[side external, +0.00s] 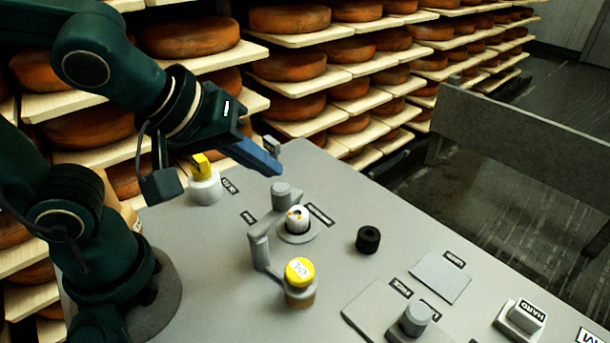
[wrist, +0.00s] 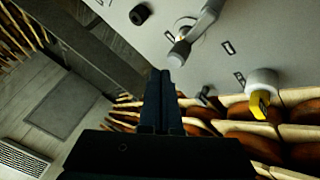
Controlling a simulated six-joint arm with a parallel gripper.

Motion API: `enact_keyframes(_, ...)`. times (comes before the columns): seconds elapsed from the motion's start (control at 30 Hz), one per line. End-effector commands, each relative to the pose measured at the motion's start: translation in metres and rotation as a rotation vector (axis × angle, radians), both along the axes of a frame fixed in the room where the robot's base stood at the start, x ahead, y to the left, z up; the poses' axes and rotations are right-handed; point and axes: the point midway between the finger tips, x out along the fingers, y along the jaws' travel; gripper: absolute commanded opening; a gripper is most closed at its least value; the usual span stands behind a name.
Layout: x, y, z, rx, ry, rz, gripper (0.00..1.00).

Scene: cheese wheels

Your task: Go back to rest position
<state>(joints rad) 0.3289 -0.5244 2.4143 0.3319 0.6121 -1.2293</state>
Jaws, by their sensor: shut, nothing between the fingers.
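My gripper (side external: 268,163) is in the upper middle of the side external view, held above the far edge of the grey table (side external: 225,260). Its blue fingers are together and nothing shows between them. In the wrist view my gripper (wrist: 160,75) points up the picture with its dark fingers closed. It is apart from the objects on the table.
A yellow-topped white knob (side external: 205,185) stands left of my gripper. Shelves of cheese wheels (side external: 290,66) stand behind the table.

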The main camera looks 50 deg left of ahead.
Motion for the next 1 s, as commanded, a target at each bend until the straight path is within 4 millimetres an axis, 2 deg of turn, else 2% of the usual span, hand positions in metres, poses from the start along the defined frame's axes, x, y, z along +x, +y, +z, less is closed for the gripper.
enact_keyframes(0.03,-0.004,0.016,0.003,0.036,0.005,0.015,0.00)
enact_keyframes(0.1,-0.012,0.029,0.003,0.096,0.032,-0.017,0.00)
enact_keyframes(0.23,-0.029,0.041,0.000,0.202,0.088,-0.133,0.00)
enact_keyframes(0.4,-0.046,0.036,-0.005,0.308,0.149,-0.361,0.00)
enact_keyframes(0.6,-0.054,0.030,-0.010,0.385,0.182,-0.546,0.00)
enact_keyframes(1.0,-0.054,0.030,-0.010,0.395,0.183,-0.559,0.00)
